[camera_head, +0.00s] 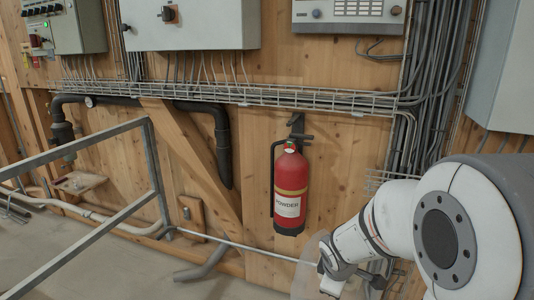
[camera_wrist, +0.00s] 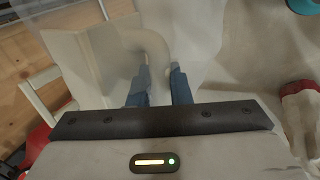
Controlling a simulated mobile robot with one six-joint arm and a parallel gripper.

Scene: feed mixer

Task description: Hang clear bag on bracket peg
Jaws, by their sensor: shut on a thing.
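The clear bag (camera_head: 308,268) is a faint see-through film at the bottom of the head view, beside my gripper (camera_head: 333,283). In the wrist view the bag (camera_wrist: 215,50) spreads as a translucent sheet beyond and around my two blue fingertips (camera_wrist: 158,86). My gripper is shut on the bag; the exact pinched spot is blurred by the film. A dark bracket (camera_head: 297,124) is on the wooden wall above the red extinguisher. I cannot tell whether this is the task's bracket, and I cannot make out a peg.
The red fire extinguisher (camera_head: 290,190) hangs on the wall left of my arm. A grey metal rail (camera_head: 85,245) crosses the left. A wire cable tray (camera_head: 250,96) runs along the wall. A red and white object (camera_wrist: 302,108) shows at right in the wrist view.

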